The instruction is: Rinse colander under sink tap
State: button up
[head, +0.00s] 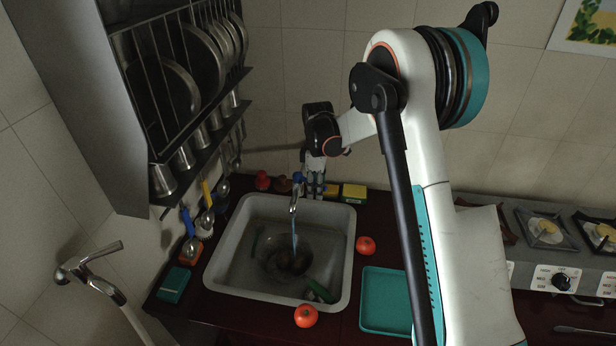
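The grey sink (346,225) is set in the dark red counter. The tap (294,197) stands at its back edge, and a thin bluish stream (294,236) falls from it into the basin. A dark, round, bowl-like thing (273,247) lies in the basin under the stream. It may be the colander, but it is too dark to tell. My gripper (316,192) points down at the back rim of the sink, just right of the tap and close to it. Its fingertips are small and partly blend with things behind. Nothing is clearly seen in it.
Tomatoes (306,316) (366,245) sit by the sink. A teal tray (385,300) lies to the right, before a stove (560,277). Yellow sponges (354,193) are behind. A plate rack (160,90) hangs at left, above hanging utensils. A green thing (320,291) lies in the basin.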

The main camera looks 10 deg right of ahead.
jog(key=shift+s, duration=0.1)
jog(key=shift+s+a+b, duration=0.3)
jog(key=shift+s, duration=0.25)
dwell(1.2)
dwell(1.9)
jog(key=shift+w+d, duration=0.25)
jog(key=shift+w, duration=0.5)
jog(key=shift+w+d+b, duration=0.25)
jog(key=shift+w+b, duration=0.1)
jog(key=shift+w, duration=0.2)
